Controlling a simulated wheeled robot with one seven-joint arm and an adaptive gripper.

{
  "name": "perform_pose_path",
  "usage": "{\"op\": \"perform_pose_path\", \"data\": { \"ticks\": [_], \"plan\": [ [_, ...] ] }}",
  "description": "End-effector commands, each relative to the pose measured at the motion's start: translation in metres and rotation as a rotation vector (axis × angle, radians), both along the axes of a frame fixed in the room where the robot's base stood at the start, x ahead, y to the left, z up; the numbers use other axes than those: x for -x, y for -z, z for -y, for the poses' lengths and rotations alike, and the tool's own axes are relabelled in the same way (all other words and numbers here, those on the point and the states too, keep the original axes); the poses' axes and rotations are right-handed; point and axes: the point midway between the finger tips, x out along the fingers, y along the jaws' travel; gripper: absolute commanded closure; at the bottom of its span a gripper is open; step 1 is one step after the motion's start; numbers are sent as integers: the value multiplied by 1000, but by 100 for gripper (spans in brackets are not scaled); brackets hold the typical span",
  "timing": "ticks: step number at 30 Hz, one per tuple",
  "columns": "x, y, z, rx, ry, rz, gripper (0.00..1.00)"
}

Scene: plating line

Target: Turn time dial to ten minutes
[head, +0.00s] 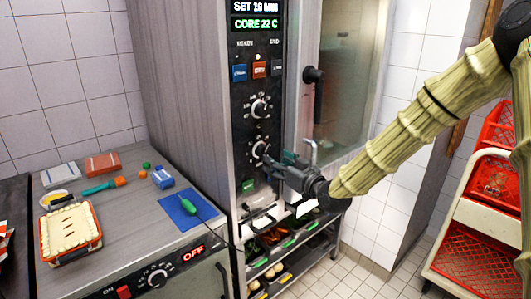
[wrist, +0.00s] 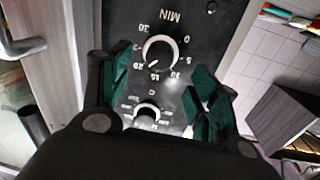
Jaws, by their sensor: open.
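The time dial (head: 260,150) is the lower of two round knobs on the oven's black panel. In the wrist view the time dial (wrist: 161,50) appears upside down under the label MIN, its white mark between about 15 and 20. The display (head: 256,7) appears to read SET 19 MIN. My gripper (head: 272,166) is beside the lower knob, just in front of the panel. In the wrist view my gripper (wrist: 161,78) is open, with green pads either side of the dial area and nothing held. I cannot tell whether a pad touches the knob.
The upper knob (head: 259,107), marked C, sits above the time dial. Blue and orange buttons (head: 259,69) are higher on the panel. The oven door handle (head: 313,75) sticks out to the right. A counter (head: 130,220) with a pie (head: 70,229) stands at left.

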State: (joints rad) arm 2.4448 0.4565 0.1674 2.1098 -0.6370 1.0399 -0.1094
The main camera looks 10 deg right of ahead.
Motion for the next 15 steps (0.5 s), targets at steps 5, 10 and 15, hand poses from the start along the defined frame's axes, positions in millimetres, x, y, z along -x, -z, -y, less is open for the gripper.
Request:
{"op": "perform_pose_path", "data": {
  "ticks": [5,10,15],
  "plan": [
    [-27,-1,-13,1,0,-2,39],
    [-47,-1,-22,0,0,-1,39],
    [-58,0,-28,0,0,-2,39]
  ]
}}
